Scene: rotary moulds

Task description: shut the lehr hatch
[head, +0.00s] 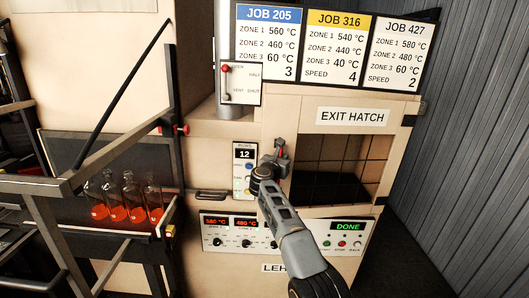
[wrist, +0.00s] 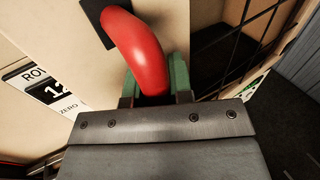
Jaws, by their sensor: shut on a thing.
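The lehr is a cream cabinet, and its exit hatch opening (head: 340,165) sits at the right under an EXIT HATCH sign (head: 353,117). The opening looks open, with a dark gridded interior; I cannot make out a separate door panel. A red curved handle (wrist: 138,48) stands out from a black plate on the cream panel left of the opening. My gripper (wrist: 157,88) is shut on this handle, with its green fingers on either side. In the head view my gripper (head: 277,158) is at the opening's left edge and hides most of the handle.
A small red lever (head: 227,69) is on a white plate at upper left. A counter panel (head: 244,165) reading 12 is just left of my gripper. Control panels (head: 240,232) are below. Bottles (head: 131,198) with orange bases and metal rails stand at left.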

